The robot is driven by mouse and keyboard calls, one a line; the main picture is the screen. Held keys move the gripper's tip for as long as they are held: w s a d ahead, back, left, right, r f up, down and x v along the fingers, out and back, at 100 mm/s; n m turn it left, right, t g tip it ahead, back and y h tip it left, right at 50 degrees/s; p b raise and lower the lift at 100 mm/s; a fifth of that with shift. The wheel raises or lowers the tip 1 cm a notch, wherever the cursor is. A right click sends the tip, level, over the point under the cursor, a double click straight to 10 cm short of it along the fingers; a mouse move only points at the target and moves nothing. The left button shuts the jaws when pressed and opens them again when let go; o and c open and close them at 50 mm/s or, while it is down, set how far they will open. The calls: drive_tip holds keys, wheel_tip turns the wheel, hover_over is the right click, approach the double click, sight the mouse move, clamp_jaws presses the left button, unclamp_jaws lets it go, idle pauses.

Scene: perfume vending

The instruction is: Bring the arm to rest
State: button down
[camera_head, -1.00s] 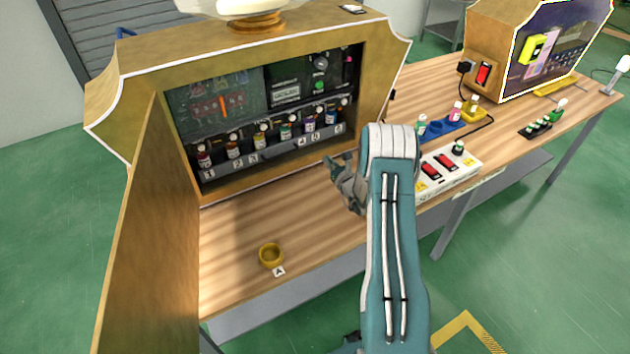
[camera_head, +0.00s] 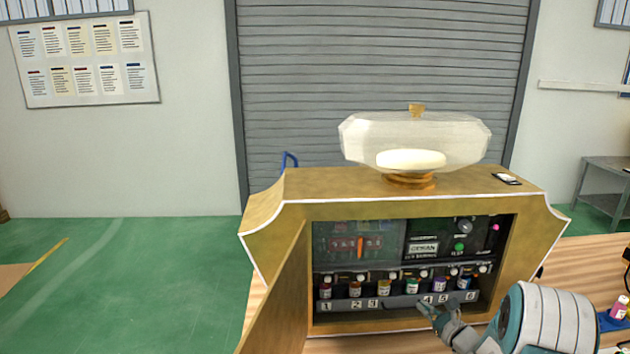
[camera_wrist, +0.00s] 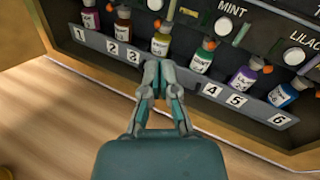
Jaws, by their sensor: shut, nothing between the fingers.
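My gripper (camera_head: 434,312) is in front of the lower right part of the vending cabinet (camera_head: 270,214) in the head view, with my arm coming in from the lower right. In the wrist view my gripper (camera_wrist: 163,75) has its fingers together and nothing between them. It points at the numbered bottle shelf (camera_wrist: 190,82), and its tips overlap the shelf edge between labels 3 and 4. I cannot tell whether the tips touch the shelf.
Several small bottles, one a green one (camera_wrist: 203,56), stand along the shelf. The cabinet's door (camera_head: 280,300) is open at the left. A glass bowl (camera_head: 460,138) sits on top. Bare wooden table (camera_wrist: 50,115) lies below the shelf.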

drive_tip(key=s+a+r+n+g+y, duration=0.2)
drive_tip(key=s+a+r+n+g, duration=0.4)
drive_tip(key=s+a+r+n, duration=0.3)
drive_tip(key=s+a+r+n+g+y, duration=0.1)
drive_tip(key=s+a+r+n+g, duration=0.55)
drive_tip(key=a, duration=0.45)
drive_tip(key=s+d+r+n+t+h, duration=0.1)
drive_tip(key=s+n+h, duration=0.4)
drive_tip(key=s, duration=0.6)
drive_tip(key=s+d+r+n+t+h, duration=0.1)
drive_tip(key=s+d+n+h, duration=0.3)
drive_tip(key=s+n, duration=0.4)
drive_tip(key=shift+s+r+h, duration=0.6)
drive_tip(key=shift+s+r, duration=0.1)
drive_tip(key=shift+s, duration=1.25)
drive_tip(key=shift+a, duration=0.1)
